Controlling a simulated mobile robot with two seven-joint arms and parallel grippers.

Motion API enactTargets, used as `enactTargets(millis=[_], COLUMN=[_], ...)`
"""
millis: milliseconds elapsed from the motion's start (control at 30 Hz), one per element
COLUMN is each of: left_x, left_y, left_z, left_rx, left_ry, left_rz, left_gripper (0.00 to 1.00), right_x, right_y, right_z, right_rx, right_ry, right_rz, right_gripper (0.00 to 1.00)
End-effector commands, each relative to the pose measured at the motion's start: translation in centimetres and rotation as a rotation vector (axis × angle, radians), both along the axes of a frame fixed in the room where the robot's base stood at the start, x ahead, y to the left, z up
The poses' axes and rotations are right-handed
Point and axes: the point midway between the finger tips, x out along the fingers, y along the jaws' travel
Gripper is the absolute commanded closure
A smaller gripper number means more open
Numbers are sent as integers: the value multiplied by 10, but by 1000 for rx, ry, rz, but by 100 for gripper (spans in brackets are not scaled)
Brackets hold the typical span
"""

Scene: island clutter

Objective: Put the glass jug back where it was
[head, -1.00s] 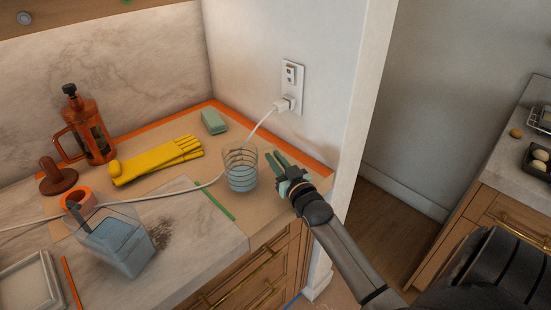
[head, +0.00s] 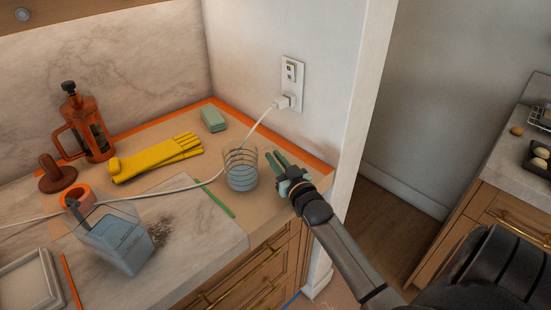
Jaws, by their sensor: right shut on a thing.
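The glass jug (head: 240,171), clear with dark bands and bluish contents, is upright near the right end of the counter (head: 205,262), over the tan sheet. My right gripper (head: 273,160) is at its right side, shut on the jug. The exact contact is hard to see through the clear glass, and I cannot tell whether the jug's base touches the sheet. My left gripper is not in view.
A white cord (head: 178,190) runs behind the jug to a wall outlet (head: 291,84). Nearby are a green pencil-like strip (head: 217,201), yellow gloves (head: 155,159), a green sponge (head: 213,119), a square clear container (head: 122,243) and a French press (head: 88,127).

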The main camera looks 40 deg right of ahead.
Motion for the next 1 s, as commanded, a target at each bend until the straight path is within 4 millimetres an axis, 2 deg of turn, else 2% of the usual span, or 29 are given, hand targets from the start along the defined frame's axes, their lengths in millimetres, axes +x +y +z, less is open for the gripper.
enactTargets(millis=[1000], left_x=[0], left_y=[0], left_z=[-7], left_rx=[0], left_ry=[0], left_rz=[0], left_gripper=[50], right_x=[0], right_y=[0], right_z=[-10], right_rx=[1], right_ry=[-1], right_rz=[1], right_gripper=[100])
